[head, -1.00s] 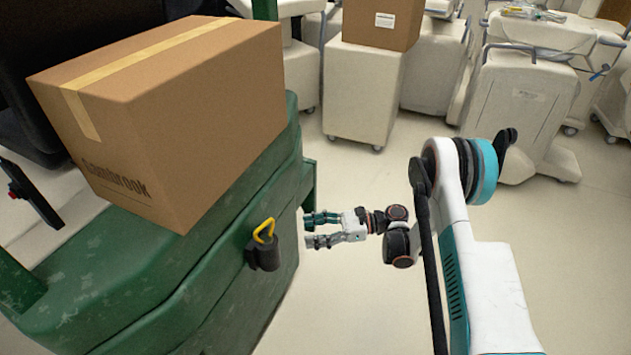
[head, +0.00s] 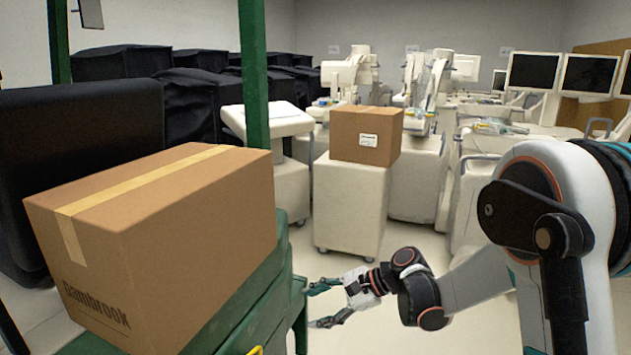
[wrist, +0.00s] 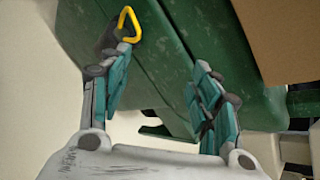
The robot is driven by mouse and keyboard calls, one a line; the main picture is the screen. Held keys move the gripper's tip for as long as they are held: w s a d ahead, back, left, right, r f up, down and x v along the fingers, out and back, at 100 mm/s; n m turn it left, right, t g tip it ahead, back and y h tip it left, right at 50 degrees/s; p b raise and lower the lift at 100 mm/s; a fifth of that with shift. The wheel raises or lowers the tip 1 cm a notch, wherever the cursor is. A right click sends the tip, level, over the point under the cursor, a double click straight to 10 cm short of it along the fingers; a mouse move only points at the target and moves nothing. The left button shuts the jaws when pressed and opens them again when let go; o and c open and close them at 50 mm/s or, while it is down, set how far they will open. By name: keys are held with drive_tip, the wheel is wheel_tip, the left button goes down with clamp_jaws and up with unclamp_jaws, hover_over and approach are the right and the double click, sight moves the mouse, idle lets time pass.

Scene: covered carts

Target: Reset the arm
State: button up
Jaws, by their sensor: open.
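My gripper (head: 322,304) is open and empty in the head view, just right of the green cart (head: 283,262). Its fingers are spread, with nothing between them. The wrist view shows both teal fingers of my gripper (wrist: 160,92) apart, with the green cart (wrist: 190,40) behind them. A yellow triangular handle (wrist: 129,24) on the cart shows near the left fingertip; I cannot tell whether they touch. In the head view only the top of the yellow handle (head: 256,351) shows at the bottom edge.
A large cardboard box (head: 150,240) sits on the green cart. A smaller box (head: 366,136) sits on a white cabinet (head: 348,205) ahead. A green post (head: 254,80) rises from the cart. Black covered carts (head: 80,125) stand at left. Open floor (head: 375,320) lies around my gripper.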

drive_tip(key=s+d+r+n+t+h, duration=0.1)
drive_tip(key=s+d+r+n+h, duration=0.2)
drive_tip(key=s+d, duration=0.3)
drive_tip(key=s+d+r+n+t+h, duration=0.2)
drive_tip(key=s+d+r+n+h, duration=0.2)
drive_tip(key=s, duration=0.7)
drive_tip(key=s+d+r+n+t+h, duration=0.2)
drive_tip(key=s+d+r+n+h, duration=0.2)
drive_tip(key=s+d, duration=0.5)
drive_tip(key=shift+s+n, duration=0.2)
drive_tip(key=shift+n, duration=0.6)
drive_tip(key=shift+d, duration=0.1)
drive_tip(key=shift+c, duration=0.6)
